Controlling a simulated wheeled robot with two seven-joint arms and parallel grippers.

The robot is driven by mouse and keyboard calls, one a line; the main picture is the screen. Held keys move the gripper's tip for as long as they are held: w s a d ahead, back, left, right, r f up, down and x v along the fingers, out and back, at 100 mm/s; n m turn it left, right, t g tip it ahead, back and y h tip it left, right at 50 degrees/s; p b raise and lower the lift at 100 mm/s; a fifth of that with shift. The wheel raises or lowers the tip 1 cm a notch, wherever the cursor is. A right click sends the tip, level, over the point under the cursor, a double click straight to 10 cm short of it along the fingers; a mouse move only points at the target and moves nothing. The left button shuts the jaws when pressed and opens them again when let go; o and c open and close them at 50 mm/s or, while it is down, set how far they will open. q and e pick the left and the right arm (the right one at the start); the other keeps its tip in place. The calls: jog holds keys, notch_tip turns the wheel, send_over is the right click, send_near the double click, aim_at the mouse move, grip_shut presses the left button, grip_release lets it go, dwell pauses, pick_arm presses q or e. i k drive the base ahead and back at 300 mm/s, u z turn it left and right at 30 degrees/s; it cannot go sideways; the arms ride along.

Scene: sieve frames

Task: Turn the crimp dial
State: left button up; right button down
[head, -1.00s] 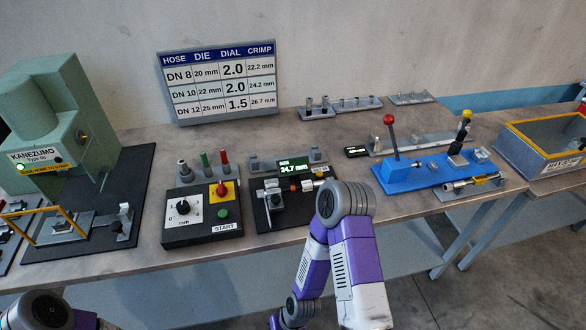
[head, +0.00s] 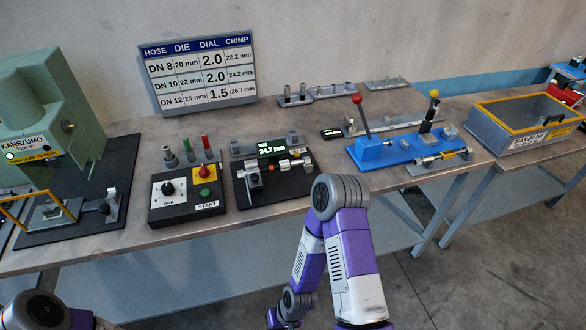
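The crimp dial (head: 168,188) is a black knob on a white scale plate marked in mm. It sits at the left of a dark control box (head: 185,212) on the bench. The box also has a red emergency button on a yellow base, a green button and a START label. The knob's exact setting is too small to read. My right gripper (head: 285,322) shows only in part at the bottom edge, below the bench front and far from the dial; its fingers are not clear. My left arm shows at the bottom left, and its gripper is out of view.
A green KANEZUMO press (head: 40,95) stands left of the box. A gauge stand (head: 275,180) reading about 24.7 mm is right of it, then a blue lever fixture (head: 395,150) and a yellow-rimmed bin (head: 520,122). A chart board (head: 200,75) stands behind. The bench front is clear.

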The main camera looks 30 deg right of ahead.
aim_at(167, 189)
jog(key=z, duration=0.9)
jog(key=i, duration=0.5)
